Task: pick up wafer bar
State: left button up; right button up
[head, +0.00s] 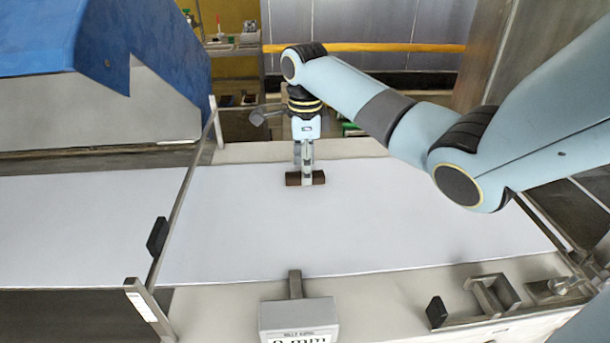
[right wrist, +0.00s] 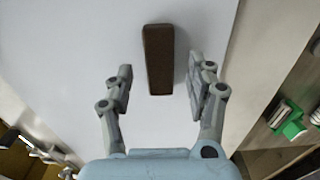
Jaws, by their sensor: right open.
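The wafer bar (head: 318,178) is a small dark brown block lying flat on the white belt (head: 240,230). In the right wrist view the wafer bar (right wrist: 158,60) runs lengthwise away from me, its near end between the fingertips. My right gripper (head: 306,175) is over the bar in the head view. In the right wrist view my right gripper (right wrist: 160,82) is open, one finger on each side of the bar, with a visible gap on both sides. Whether the fingers are at the bar's height is hard to tell. My left gripper is not in view.
A metal rail (head: 185,200) crosses the belt on the left. A grey box with a display (head: 299,318) stands at the near edge. Metal brackets (head: 493,296) sit at the near right. A blue-covered housing (head: 100,50) is at the left. The belt around the bar is clear.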

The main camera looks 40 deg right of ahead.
jog(key=shift+f, duration=0.95)
jog(key=shift+c, duration=0.4)
jog(key=c, duration=0.9)
jog(key=shift+o, duration=0.2)
jog(key=shift+r, duration=0.1)
